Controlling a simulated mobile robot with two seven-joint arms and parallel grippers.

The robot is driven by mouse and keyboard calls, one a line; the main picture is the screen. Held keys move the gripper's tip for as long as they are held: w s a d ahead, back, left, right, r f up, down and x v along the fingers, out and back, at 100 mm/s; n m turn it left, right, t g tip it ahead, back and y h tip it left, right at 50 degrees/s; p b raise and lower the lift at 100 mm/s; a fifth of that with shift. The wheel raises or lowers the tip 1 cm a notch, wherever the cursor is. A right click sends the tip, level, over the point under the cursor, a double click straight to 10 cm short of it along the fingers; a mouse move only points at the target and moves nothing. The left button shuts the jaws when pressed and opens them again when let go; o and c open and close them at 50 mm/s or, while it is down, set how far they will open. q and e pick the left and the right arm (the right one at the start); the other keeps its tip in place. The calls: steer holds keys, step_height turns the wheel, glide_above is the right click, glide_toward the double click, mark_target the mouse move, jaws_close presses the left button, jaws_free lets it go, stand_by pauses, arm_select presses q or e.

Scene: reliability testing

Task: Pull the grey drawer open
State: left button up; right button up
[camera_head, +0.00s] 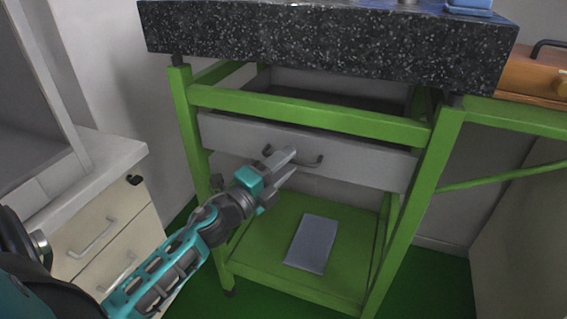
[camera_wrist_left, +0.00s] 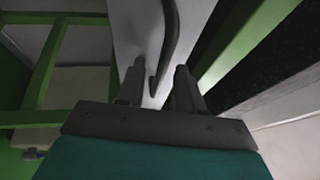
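The grey drawer (camera_head: 368,160) sits in a green frame under a dark speckled worktop. Its front looks about level with the frame. A dark curved handle (camera_head: 318,161) is on the front; it also shows in the left wrist view (camera_wrist_left: 171,35). My left gripper (camera_head: 284,157) is at the left part of the handle and partly hides it. In the left wrist view its two fingers (camera_wrist_left: 160,82) are apart, with the handle's end showing in the gap between them. I cannot tell whether either finger touches the handle. My right gripper is not in view.
The speckled worktop (camera_head: 330,48) overhangs the drawer. Green legs (camera_head: 432,175) flank it. A grey flat object (camera_head: 312,244) lies on the green lower shelf (camera_head: 258,235). A cream drawer cabinet (camera_head: 105,235) stands at the left, and an orange-brown box (camera_head: 535,75) at the right.

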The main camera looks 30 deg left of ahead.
arm_select(q)
steer(key=shift+c, duration=0.4)
jaws_close()
stand_by(1.0)
